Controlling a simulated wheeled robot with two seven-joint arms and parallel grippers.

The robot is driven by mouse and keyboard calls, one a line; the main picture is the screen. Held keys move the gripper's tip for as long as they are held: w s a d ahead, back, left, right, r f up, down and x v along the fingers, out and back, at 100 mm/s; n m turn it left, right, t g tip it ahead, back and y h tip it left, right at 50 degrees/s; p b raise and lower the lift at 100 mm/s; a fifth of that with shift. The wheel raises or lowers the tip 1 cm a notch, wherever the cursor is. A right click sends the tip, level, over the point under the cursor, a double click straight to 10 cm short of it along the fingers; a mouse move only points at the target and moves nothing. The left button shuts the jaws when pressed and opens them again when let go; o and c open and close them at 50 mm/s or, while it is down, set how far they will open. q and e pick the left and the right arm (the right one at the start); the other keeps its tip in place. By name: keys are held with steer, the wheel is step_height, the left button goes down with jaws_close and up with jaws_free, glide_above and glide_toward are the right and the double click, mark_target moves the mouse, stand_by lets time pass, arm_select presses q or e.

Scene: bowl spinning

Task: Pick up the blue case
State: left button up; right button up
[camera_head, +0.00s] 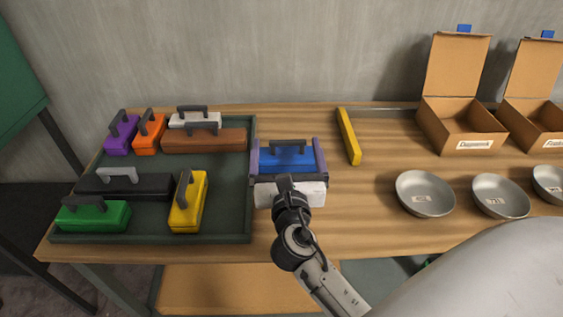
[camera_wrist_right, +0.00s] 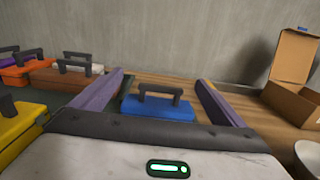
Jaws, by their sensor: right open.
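The blue case (camera_head: 287,163) with a dark handle sits on the wooden table, just right of the dark green tray (camera_head: 150,238). My right gripper (camera_head: 287,150) is open, with one purple-grey finger on each side of the case. In the right wrist view, the blue case (camera_wrist_right: 158,109) lies between the two spread fingers of the right gripper (camera_wrist_right: 162,84), its handle upright. Whether the fingers touch its sides is unclear. My left gripper is not in view.
The tray holds several other cases, including a yellow one (camera_head: 187,205) and a brown one (camera_head: 203,142). A yellow bar (camera_head: 348,137) lies right of the blue case. Metal bowls (camera_head: 424,195) and open cardboard boxes (camera_head: 458,125) stand farther right. Bare table lies between bar and bowls.

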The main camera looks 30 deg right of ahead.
mark_target(285, 145)
step_height(285, 145, down, 3)
steer(key=shift+f+b, duration=0.1)
steer(key=shift+b, duration=0.8)
steer(key=shift+f+b, duration=0.35)
steer(key=shift+b, duration=0.05)
steer(key=x, duration=0.5)
steer(key=shift+w+d, duration=0.15)
steer(key=shift+w, duration=0.1)
steer(key=x, duration=0.5)
steer(key=shift+s+d, duration=0.2)
steer(key=shift+d, duration=0.05)
steer(key=c, duration=1.2)
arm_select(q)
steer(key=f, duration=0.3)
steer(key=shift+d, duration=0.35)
arm_select(e)
steer(key=shift+r, duration=0.1)
steer(key=shift+c, duration=0.9)
